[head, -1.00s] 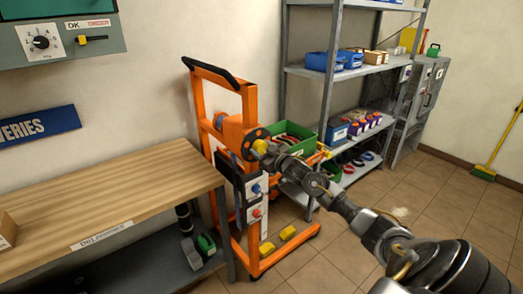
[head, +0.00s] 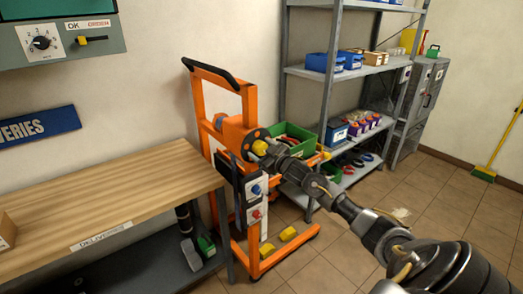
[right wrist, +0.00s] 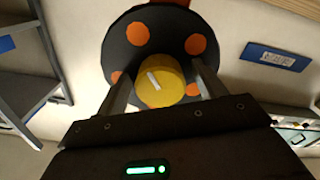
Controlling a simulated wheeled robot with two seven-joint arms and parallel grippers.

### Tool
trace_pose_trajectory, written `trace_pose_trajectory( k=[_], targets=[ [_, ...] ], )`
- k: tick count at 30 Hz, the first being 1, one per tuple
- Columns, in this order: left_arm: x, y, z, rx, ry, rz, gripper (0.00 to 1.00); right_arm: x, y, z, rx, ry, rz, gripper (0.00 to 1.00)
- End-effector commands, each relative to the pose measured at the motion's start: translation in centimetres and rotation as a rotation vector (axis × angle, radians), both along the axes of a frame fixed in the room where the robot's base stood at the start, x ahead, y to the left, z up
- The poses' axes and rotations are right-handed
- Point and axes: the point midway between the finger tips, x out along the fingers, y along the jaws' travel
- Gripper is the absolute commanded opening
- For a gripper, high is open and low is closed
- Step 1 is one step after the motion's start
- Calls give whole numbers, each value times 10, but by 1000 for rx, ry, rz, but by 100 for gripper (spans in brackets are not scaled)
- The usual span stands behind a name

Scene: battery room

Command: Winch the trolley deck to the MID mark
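The orange trolley (head: 202,100) stands between the bench and the shelf rack. A dark winch disc with orange spots (right wrist: 119,42) is on it, with a yellow hub knob (right wrist: 159,82) bearing a white line. The knob also shows in the head view (head: 260,147). My right gripper (right wrist: 161,72) is at the winch, one finger on each side of the knob. A narrow gap shows between knob and right finger, so it looks open around the knob. My arm hides part of the trolley; the deck and MID mark cannot be made out. My left gripper is out of view.
A wooden bench (head: 120,195) is at left, close to the trolley. A grey shelf rack (head: 335,75) with bins stands behind it at right. Yellow blocks (head: 288,233) are low on the trolley base.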

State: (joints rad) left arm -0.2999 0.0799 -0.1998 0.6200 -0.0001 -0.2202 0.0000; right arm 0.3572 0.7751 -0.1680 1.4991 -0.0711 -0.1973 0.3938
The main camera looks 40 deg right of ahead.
Motion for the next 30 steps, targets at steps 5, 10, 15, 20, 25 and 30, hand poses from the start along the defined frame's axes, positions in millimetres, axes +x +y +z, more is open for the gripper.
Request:
trace_pose_trajectory(
  k=[5,10,15,20,25,30],
  targets=[
    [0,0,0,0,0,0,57,0,0,0,0,0,0,70],
    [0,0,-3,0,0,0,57,-10,0,-2,-1,0,1,70],
    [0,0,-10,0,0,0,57,-38,1,-4,-3,2,2,70],
    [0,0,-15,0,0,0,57,-68,1,-3,-2,1,1,70],
    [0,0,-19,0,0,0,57,-93,2,-2,-1,2,0,70],
    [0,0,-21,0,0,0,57,-105,2,-1,0,0,1,70]
  ],
)
